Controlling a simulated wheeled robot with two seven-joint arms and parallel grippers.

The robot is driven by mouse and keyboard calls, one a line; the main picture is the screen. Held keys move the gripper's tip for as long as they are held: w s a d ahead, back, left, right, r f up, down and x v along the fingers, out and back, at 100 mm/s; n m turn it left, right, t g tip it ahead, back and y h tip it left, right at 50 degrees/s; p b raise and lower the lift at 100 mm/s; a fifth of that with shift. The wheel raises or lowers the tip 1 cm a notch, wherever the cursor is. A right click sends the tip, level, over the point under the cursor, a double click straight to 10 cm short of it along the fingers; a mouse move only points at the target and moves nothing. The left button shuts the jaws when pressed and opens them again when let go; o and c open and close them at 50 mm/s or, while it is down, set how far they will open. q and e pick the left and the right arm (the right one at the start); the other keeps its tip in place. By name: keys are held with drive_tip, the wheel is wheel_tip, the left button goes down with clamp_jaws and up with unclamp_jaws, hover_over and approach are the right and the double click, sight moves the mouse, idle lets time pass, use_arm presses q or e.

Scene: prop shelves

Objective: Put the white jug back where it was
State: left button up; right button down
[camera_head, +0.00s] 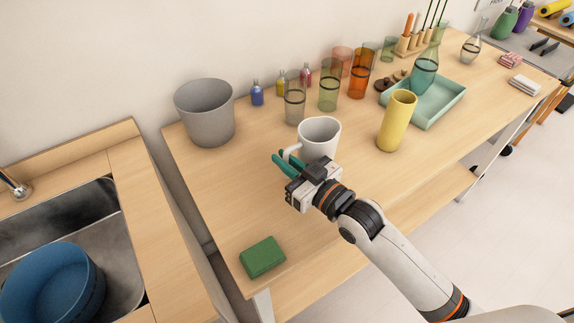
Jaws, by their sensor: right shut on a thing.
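The white jug (321,135) is upright at the middle of the wooden table, with its handle toward the left. My right gripper (283,161) reaches in from the lower right and is shut on the jug's handle at its left side. The gripper's teal fingers and body cover the handle and the jug's lower part. I cannot tell whether the jug's base touches the table. My left gripper is not in view.
A grey bucket (205,115) stands at the back left. Several tinted glasses, including a green one (328,87), line the back. A yellow cylinder (396,122) and teal tray (442,112) are right. A green sponge (262,257) lies front left. The table's left-middle is clear.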

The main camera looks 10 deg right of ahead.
drive_tip(key=shift+f, duration=0.6)
drive_tip(key=shift+f, duration=0.2)
drive_tip(key=c, duration=1.5)
unclamp_jaws()
drive_tip(key=shift+r, duration=0.15)
drive_tip(key=b+v, duration=0.1)
drive_tip(key=v, duration=0.9)
drive_tip(key=shift+s+d, duration=0.25)
drive_tip(key=shift+s, duration=0.05)
drive_tip(key=shift+s+d, duration=0.35)
drive_tip(key=shift+s, duration=0.15)
